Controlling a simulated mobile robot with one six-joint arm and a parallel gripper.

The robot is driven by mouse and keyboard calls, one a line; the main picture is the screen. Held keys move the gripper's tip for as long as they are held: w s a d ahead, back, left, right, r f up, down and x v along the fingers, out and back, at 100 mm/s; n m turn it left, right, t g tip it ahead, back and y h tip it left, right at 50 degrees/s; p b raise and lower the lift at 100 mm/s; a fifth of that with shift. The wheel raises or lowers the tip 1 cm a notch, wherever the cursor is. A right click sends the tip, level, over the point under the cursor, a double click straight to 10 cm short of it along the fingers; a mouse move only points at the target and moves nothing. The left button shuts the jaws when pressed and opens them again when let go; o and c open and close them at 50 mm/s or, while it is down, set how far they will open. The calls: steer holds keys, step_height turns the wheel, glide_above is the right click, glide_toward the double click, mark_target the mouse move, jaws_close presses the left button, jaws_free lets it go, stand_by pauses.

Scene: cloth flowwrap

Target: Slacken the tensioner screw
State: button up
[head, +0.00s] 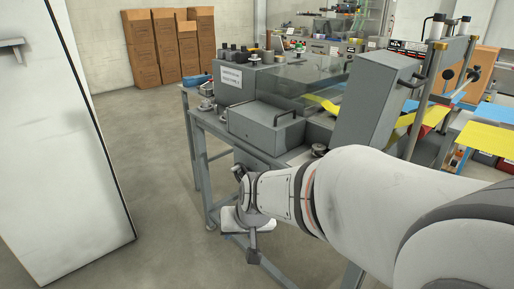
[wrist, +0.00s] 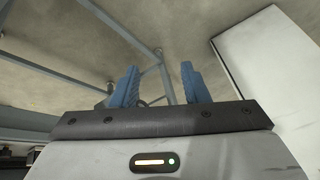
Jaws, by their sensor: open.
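My gripper (wrist: 159,88) shows in the wrist view with its two blue fingers apart and nothing between them. In the head view my arm reaches down in front of the machine bench, and its end is low beside the bench leg; the fingers are hard to make out there. The grey flow-wrap machine (head: 262,125) stands on the bench, with a label on its side and a handled cover box. I cannot make out a tensioner screw for certain in either view. Small round metal parts sit on the bench's left end, too small to identify.
A white panel or cabinet (head: 62,150) stands at the left. Brown cartons (head: 140,50) stand by the back wall. A tall grey box (head: 372,100) rises from the machine near my arm. Yellow sheets (head: 488,137) lie at the right. The floor between panel and bench is clear.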

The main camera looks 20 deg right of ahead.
steer(key=w+d+m+t+h+p, duration=0.5)
steer(key=w+d+m, duration=0.45)
steer(key=w, duration=0.65)
steer(key=s+d+m+g+h+p, duration=0.1)
steer(key=s+d+g+h, duration=0.1)
steer(key=d+h, duration=0.2)
steer(key=s+d+m+g+h+p, duration=0.1)
steer(key=d+h, duration=0.4)
steer(key=d, duration=0.6)
steer(key=s+d+m+g+h+p, duration=0.1)
steer(key=s+d+m+g+h, duration=0.1)
steer(key=d, duration=0.5)
steer(key=shift+s+d+m+g+h, duration=0.1)
steer(key=shift+s+m+g+h, duration=0.1)
steer(key=shift+s+g+h, duration=0.45)
steer(key=shift+s+d+m+g+h, duration=0.15)
steer(key=shift+s+g+h, duration=0.15)
steer(key=shift+h, duration=0.55)
steer(key=shift+a, duration=0.1)
jaws_close()
